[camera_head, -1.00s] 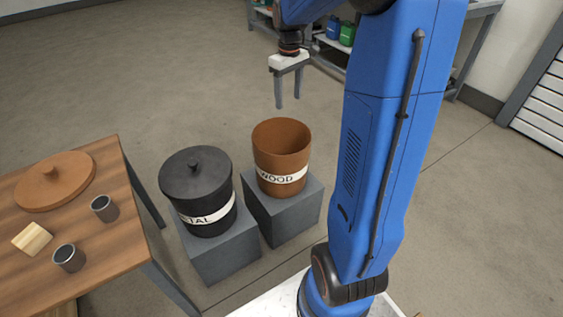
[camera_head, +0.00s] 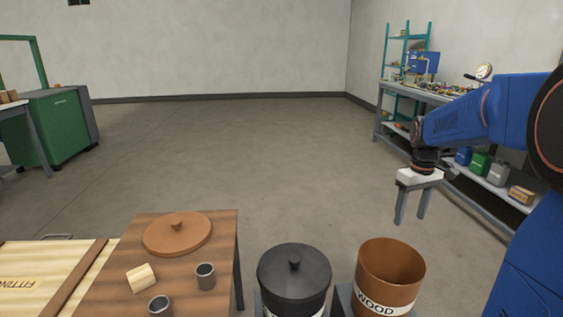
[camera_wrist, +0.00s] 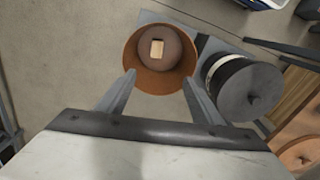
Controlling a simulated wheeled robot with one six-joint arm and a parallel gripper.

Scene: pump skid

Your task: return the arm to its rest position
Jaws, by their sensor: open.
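My gripper (camera_head: 411,206) is open and empty, fingers pointing down, held in the air above and behind the brown wood bin at the right of the head view. In the wrist view my gripper (camera_wrist: 158,90) shows its two fingers apart, with the open wood bin (camera_wrist: 140,80) below them. My blue arm reaches in from the right edge of the head view.
The wood bin (camera_head: 375,268) is open, and a light wooden block (camera_wrist: 157,48) lies inside. A lidded black bin (camera_head: 293,285) stands beside it. The table (camera_head: 222,240) holds a brown lid (camera_head: 177,233), a wooden block (camera_head: 141,278) and two metal cups. A workbench (camera_head: 440,95) stands behind.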

